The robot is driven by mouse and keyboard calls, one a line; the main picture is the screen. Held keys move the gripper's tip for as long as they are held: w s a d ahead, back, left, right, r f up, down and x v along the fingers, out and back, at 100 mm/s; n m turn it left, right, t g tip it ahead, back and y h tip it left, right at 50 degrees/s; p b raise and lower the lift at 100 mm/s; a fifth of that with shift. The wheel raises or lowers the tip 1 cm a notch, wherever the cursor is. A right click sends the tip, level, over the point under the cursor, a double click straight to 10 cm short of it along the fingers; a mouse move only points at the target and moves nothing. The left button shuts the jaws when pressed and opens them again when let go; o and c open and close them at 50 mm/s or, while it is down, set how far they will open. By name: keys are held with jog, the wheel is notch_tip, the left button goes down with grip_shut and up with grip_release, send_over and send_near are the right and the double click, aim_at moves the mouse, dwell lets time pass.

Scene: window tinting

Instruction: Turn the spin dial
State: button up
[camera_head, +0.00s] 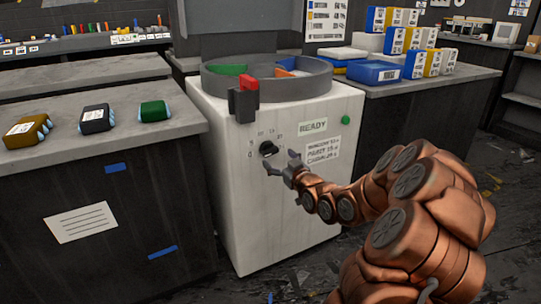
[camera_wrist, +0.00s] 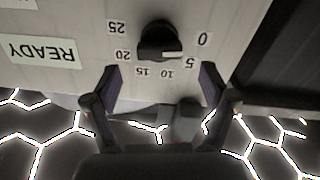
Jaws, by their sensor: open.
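The black spin dial (camera_head: 267,148) is on the front of a white machine (camera_head: 292,215). In the wrist view the dial (camera_wrist: 157,38) appears upside down, ringed by the labels 0, 5, 10, 15, 20 and 25. A light bar on the dial has its right end near the 5 label (camera_wrist: 189,62). My gripper (camera_head: 279,163) is open and empty, just in front of and slightly right of the dial in the head view. In the wrist view my gripper's fingers (camera_wrist: 160,78) are spread to either side below the dial, with a gap to it.
A READY label (camera_head: 312,126) and a green button (camera_head: 346,119) are on the machine front. A grey round tub (camera_head: 300,84) with coloured sections sits on top, with a red-and-grey block (camera_head: 244,98) at its front rim. Counters flank the machine, holding packs and boxes.

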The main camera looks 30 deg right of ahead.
aim_at(272, 153)
jog(key=shift+w+d+b, duration=0.15)
jog(key=shift+w+b, duration=0.25)
jog(key=shift+w, duration=1.15)
jog(key=shift+w+d+b, duration=0.15)
jog(key=shift+w+b, duration=0.2)
jog(key=shift+w, duration=1.15)
jog(key=c, duration=1.2)
